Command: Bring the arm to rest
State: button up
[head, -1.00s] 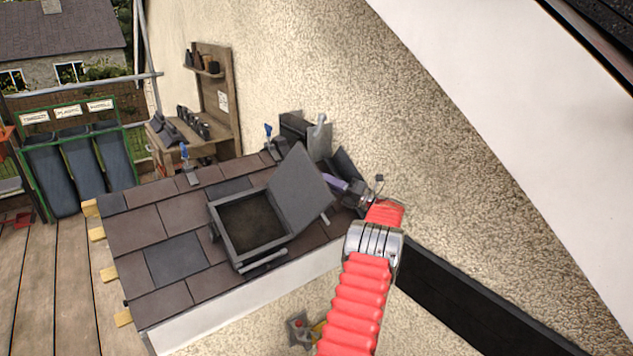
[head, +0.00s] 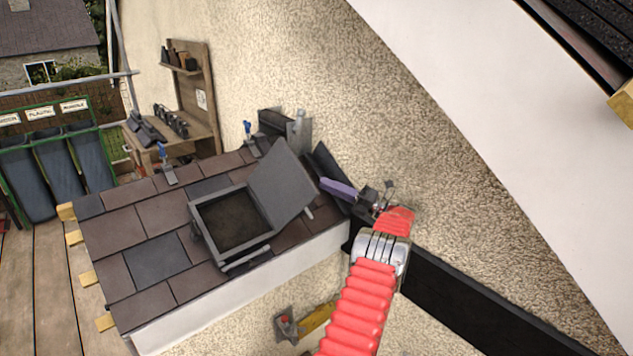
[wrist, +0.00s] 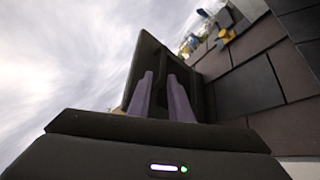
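My red arm reaches up from the bottom of the head view. My gripper (head: 338,188) has purple fingers and is at the right end of the small tiled roof (head: 130,226), just right of the raised lid (head: 283,178) of the roof window (head: 194,222). In the wrist view my gripper (wrist: 162,80) shows two purple fingers apart, with nothing seen between them. A dark panel (wrist: 145,60) stands close behind the fingers; I cannot tell if they touch it.
The rough wall (head: 440,170) rises close behind my arm. A dark band (head: 470,295) runs along it to the right. A wooden shelf stand (head: 205,100) and bins (head: 30,185) are at the left. A yellow-handled tool (head: 318,318) is below the roof. The deck (head: 45,290) looks clear.

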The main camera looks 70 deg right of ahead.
jog(key=shift+v, duration=0.85)
